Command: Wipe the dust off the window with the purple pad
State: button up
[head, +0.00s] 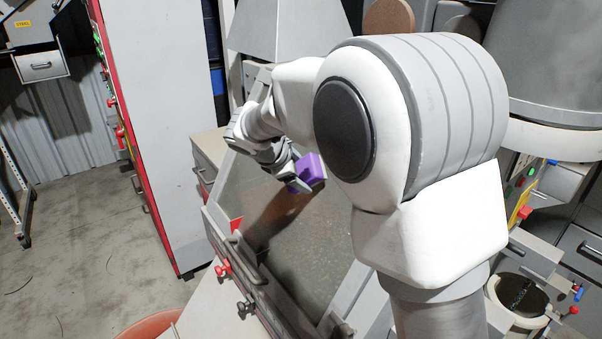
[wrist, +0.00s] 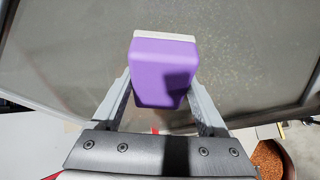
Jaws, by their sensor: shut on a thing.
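My gripper (wrist: 160,100) is shut on the purple pad (wrist: 160,68), with one finger on each side of it. The pad is a purple block with a pale grey layer on its far end. In the head view the pad (head: 311,169) shows beside my gripper, in front of the upper part of the window (head: 310,235). The window is a sloping, dull pane in a grey frame. In the wrist view the window (wrist: 245,65) fills the background, with pale dust specks, mostly right of the pad. I cannot tell whether the pad touches the pane.
A black handle (head: 247,257) and red clamps (head: 223,268) sit along the window frame's lower left edge. A tall grey cabinet with a red edge (head: 150,110) stands at left. A reddish-brown bin (head: 150,325) is at the bottom. My arm hides the window's right part.

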aim_at(318, 182)
jog(key=shift+w+d+f, duration=0.45)
jog(key=shift+d, duration=0.25)
dwell(0.3)
jog(key=shift+b, duration=0.3)
jog(key=shift+s+d+b, duration=0.4)
jog(key=shift+s+d, duration=0.1)
jog(key=shift+s, duration=0.35)
jog(key=shift+s+d+b, duration=0.4)
jog(key=shift+s+d, duration=0.1)
jog(key=shift+s, duration=0.35)
jog(key=shift+d, duration=0.15)
jog(key=shift+w+a+p, duration=0.35)
jog(key=shift+w+a, duration=0.15)
jog(key=shift+w, duration=0.4)
jog(key=shift+w+a+p, duration=0.35)
jog(key=shift+w+a, duration=0.15)
jog(key=shift+w, duration=0.35)
jog(key=shift+f, duration=0.1)
jog(key=s+a+r+p, duration=0.1)
jog(key=s+a+r, duration=0.1)
jog(key=a+r, duration=0.1)
jog(key=shift+s+a, duration=0.4)
jog(key=shift+a, duration=0.3)
